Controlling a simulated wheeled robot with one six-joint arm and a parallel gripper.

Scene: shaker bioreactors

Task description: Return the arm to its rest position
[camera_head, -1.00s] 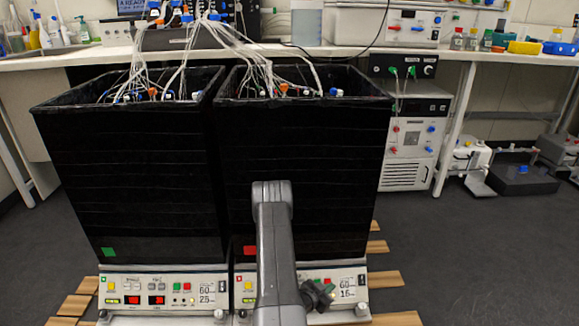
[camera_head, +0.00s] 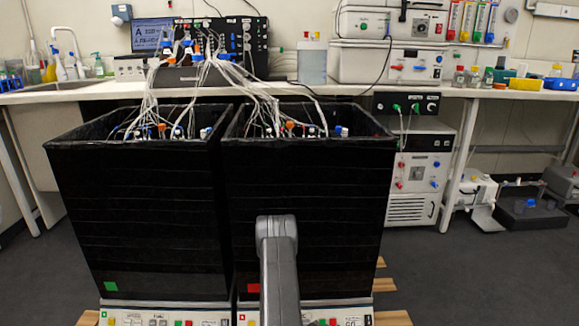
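My arm shows as a grey upright link (camera_head: 279,265) at the bottom centre of the head view. It stands in front of the right shaker bioreactor (camera_head: 310,190) and hides part of its front. My gripper cannot be made out, so its state does not show. The left shaker bioreactor (camera_head: 140,210) is a tall black box with a green square low on its front. The right one has a red square. White cables (camera_head: 190,95) rise from both boxes to the bench.
A long white bench (camera_head: 75,97) runs behind the boxes, with a black control unit (camera_head: 221,48) and a monitor (camera_head: 152,35). A white cabinet unit (camera_head: 418,170) stands right of the boxes. The dark floor (camera_head: 480,270) at the lower right is clear.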

